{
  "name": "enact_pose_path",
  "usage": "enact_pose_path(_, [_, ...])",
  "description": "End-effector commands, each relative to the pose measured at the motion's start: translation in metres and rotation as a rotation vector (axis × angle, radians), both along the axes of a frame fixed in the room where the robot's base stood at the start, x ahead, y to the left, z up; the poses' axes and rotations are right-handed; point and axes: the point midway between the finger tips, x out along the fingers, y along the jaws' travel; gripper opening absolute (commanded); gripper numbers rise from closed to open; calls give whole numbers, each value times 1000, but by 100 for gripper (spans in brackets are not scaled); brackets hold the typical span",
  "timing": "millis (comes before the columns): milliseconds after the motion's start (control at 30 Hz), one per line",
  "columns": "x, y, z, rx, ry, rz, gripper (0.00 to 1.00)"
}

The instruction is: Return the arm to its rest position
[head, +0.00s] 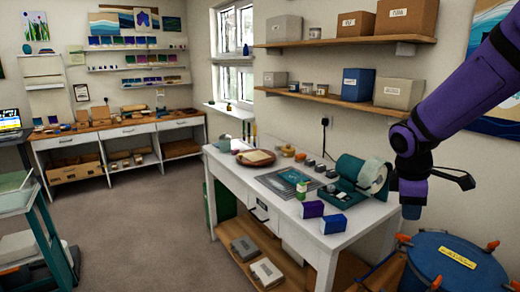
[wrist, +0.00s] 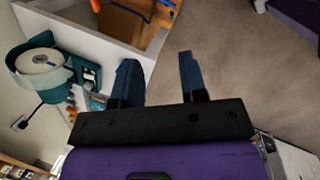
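My purple arm (head: 455,100) comes in from the upper right of the head view and bends down at the wrist. My gripper (head: 411,211) hangs at the right end of the white workbench (head: 335,238), pointing down beside the blue drum. In the wrist view my gripper (wrist: 160,75) has its two dark blue fingers well apart. Nothing is between them, only bench edge and floor behind. In the head view the fingers are too small to make out.
A teal tape dispenser (head: 352,178) stands on the bench, left of my gripper; it also shows in the wrist view (wrist: 40,64). A blue drum (head: 452,262) with orange clamps stands below right. A teal cart (head: 40,225) is at far left. The middle floor (head: 150,225) is clear.

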Motion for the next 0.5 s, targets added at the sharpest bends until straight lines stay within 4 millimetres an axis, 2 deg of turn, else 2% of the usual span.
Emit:
enact_pose_path(33, [-10,3,15,6,-37,-50,39])
enact_pose_path(200, [-45,11,53,53,-145,-243,39])
enact_pose_path(500, [-113,27,101,197,-318,-573,39])
